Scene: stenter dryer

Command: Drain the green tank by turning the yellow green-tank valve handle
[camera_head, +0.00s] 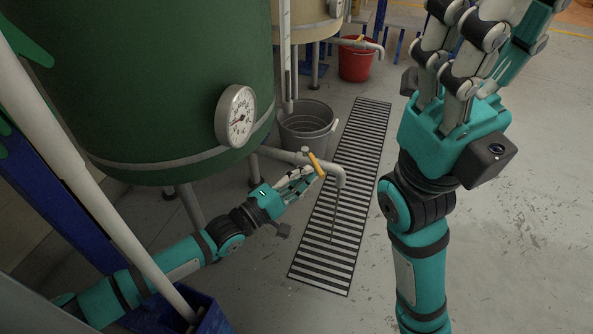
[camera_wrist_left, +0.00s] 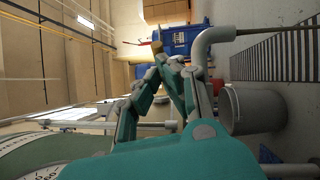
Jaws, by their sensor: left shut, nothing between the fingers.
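The green tank (camera_head: 160,80) fills the upper left of the head view, with a round white dial gauge (camera_head: 236,116) on its side. A pale drain pipe (camera_head: 285,154) runs from under it to a downturned spout (camera_head: 339,177). The yellow valve handle (camera_head: 316,164) sits tilted on this pipe. My left gripper (camera_head: 306,177) is shut and empty, its fingertips close beside the handle; contact is unclear. The fingers (camera_wrist_left: 172,75) also show in the left wrist view, beside the pipe (camera_wrist_left: 203,52). A thin dark line, perhaps liquid, drops from the spout. My right gripper (camera_head: 480,30) is raised, its fingertips partly cut off.
A striped floor grate (camera_head: 350,190) lies below the spout. A grey bucket (camera_head: 307,126) stands beside the pipe, and a red bucket (camera_head: 355,62) is farther back under another tank (camera_head: 305,18). The floor between the grate and my right arm is clear.

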